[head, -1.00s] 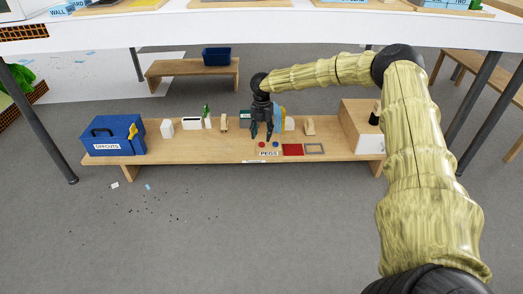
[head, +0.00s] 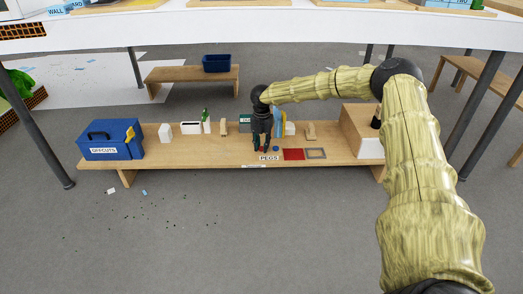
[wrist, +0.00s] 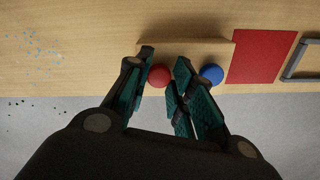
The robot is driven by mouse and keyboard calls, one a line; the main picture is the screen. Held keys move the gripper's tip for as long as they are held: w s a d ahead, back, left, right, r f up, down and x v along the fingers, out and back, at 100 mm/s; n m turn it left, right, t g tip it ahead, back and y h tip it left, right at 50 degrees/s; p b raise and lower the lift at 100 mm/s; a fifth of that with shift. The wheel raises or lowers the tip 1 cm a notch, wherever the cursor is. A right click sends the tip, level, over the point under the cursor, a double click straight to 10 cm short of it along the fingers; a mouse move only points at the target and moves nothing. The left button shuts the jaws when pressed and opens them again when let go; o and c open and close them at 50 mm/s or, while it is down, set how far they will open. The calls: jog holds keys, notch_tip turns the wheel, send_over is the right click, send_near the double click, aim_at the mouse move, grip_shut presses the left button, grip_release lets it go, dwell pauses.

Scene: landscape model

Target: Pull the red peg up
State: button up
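The red peg (wrist: 159,76) shows as a round red top between the fingers of my gripper (wrist: 160,88) in the wrist view. The fingers stand apart on either side of it, and I cannot tell whether they touch it. In the head view my gripper (head: 263,148) points down at the low bench, over the PEGS block (head: 269,158), and hides most of the red peg. The blue peg (wrist: 211,75) is just right of the right finger; it also shows in the head view (head: 276,148).
A red square (head: 293,154) and a grey frame (head: 316,153) lie right of the block. A blue OFFCUTS box (head: 110,140) is at the bench's left end. Several small items stand behind along the bench (head: 200,155). A white table edge (head: 260,30) spans above.

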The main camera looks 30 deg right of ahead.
grip_shut()
jog(key=shift+r, duration=0.15)
jog(key=shift+r+p, duration=0.8)
jog(key=shift+p, duration=0.4)
jog(key=o, duration=0.8)
grip_release()
